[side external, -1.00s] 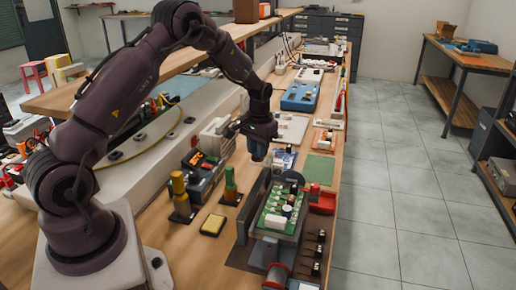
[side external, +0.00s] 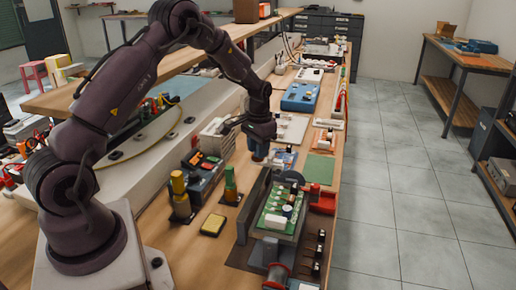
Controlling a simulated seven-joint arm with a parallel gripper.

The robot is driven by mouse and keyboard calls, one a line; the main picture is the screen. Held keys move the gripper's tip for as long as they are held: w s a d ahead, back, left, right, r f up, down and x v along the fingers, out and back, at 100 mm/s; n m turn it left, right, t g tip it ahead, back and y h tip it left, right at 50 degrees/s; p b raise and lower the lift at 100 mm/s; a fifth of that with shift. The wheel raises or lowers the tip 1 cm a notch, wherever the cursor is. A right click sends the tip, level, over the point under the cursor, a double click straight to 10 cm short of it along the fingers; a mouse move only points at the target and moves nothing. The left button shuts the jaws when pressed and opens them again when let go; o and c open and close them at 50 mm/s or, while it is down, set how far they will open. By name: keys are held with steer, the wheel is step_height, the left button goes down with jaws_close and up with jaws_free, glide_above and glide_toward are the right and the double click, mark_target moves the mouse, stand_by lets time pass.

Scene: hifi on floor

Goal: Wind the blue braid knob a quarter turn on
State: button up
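My gripper (side external: 260,150) points down over the middle of the workbench, at the end of my dark arm. A dark blue piece shows at its lower end. I cannot tell whether this is the blue braid knob or part of the gripper, and the fingertips are too small to read. No other blue knob is clear in view.
A green circuit board (side external: 279,213) sits in a holder at the front right. A dark device with coloured buttons (side external: 203,172) stands left of my gripper. A yellow pad (side external: 213,225) lies in front. A green mat (side external: 320,167) lies to the right. A blue case (side external: 300,97) is farther back.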

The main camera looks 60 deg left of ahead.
step_height(320, 180, up, 13)
steer(key=shift+d, duration=0.25)
stand_by(0.5)
steer(key=shift+w, duration=0.1)
steer(key=s+d+r+m+t, duration=0.1)
steer(key=s+d+r, duration=0.4)
steer(key=s+d, duration=0.5)
steer(key=s+d+r+m+t, duration=0.1)
steer(key=s+d+r+t, duration=0.3)
steer(key=s+d, duration=0.6)
steer(key=s+r, duration=0.1)
steer(key=s, duration=0.2)
steer(key=shift+s+r+t+h, duration=0.3)
steer(key=shift+s+r, duration=0.05)
